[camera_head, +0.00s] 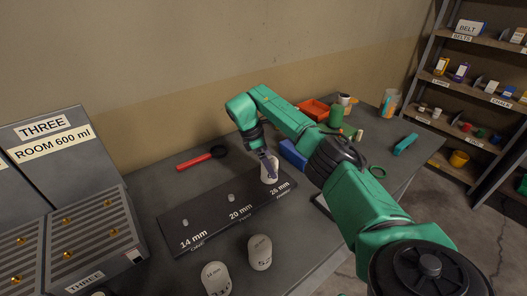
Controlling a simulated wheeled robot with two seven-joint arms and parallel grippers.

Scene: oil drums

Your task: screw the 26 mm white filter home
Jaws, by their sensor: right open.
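The white filter (269,172) stands upright at the 26 mm place, at the right end of the dark board (212,222). My right gripper (268,163) is at the filter's top, coming down from above and behind. Its jaws are open; I cannot tell whether they touch the filter. The filter's lower end meets the board, and its thread is hidden. The 14 mm and 20 mm places on the board each show a small bare grey stub. My left gripper is not in view.
Two pale filters (260,252) stand on the table in front of the board. A grey cabinet (50,150) marked THREE is at left.

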